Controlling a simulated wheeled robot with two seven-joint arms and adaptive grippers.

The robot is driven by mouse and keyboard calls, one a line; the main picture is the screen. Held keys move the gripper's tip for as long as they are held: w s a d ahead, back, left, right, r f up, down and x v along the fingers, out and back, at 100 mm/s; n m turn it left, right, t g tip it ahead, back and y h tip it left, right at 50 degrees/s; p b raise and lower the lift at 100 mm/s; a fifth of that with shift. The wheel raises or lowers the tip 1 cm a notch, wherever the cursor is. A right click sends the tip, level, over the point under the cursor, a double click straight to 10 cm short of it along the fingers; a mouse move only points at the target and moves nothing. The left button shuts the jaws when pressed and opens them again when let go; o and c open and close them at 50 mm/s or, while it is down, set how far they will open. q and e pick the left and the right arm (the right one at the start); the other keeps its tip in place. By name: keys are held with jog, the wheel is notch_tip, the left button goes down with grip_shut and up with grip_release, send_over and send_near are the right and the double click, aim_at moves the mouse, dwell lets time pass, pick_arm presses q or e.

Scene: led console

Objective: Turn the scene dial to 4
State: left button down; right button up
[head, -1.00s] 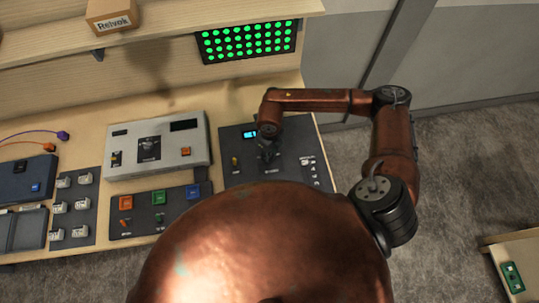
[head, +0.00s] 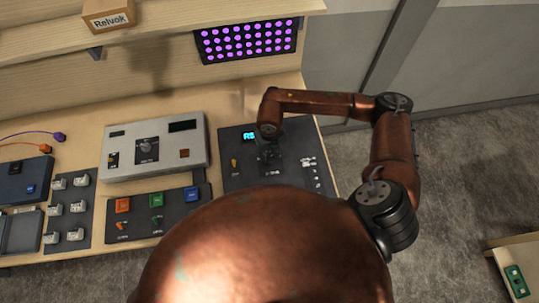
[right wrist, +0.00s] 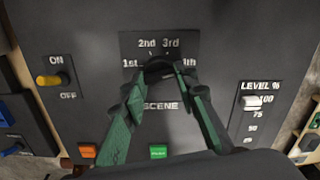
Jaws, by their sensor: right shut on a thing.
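The scene dial (right wrist: 158,68) is a dark round knob on a dark panel, with the labels 1st, 2nd, 3rd and 4th around it and SCENE below. My right gripper (right wrist: 160,80) is shut on it, one green-lit finger on each side. The fingers cover part of the knob, and I cannot tell which label its pointer faces. In the head view the right gripper (head: 268,156) reaches down onto the console panel (head: 238,176) and hides the dial. The LED board (head: 247,42) above shows purple dots. My left gripper is not in view.
Beside the dial are a yellow ON/OFF toggle (right wrist: 48,80) and a white LEVEL slider (right wrist: 251,102) near 100. Below are an orange button (right wrist: 88,151) and a green button (right wrist: 158,152). A small blue-lit display (head: 249,136) is on the panel. A grey box (head: 183,152) stands left.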

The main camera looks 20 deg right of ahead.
aim_at(269, 157)
jog(key=o, duration=1.2)
jog(key=shift+c, duration=0.2)
jog(key=shift+r, duration=0.1)
notch_tip(269, 157, up, 12)
jog(key=shift+a, duration=0.1)
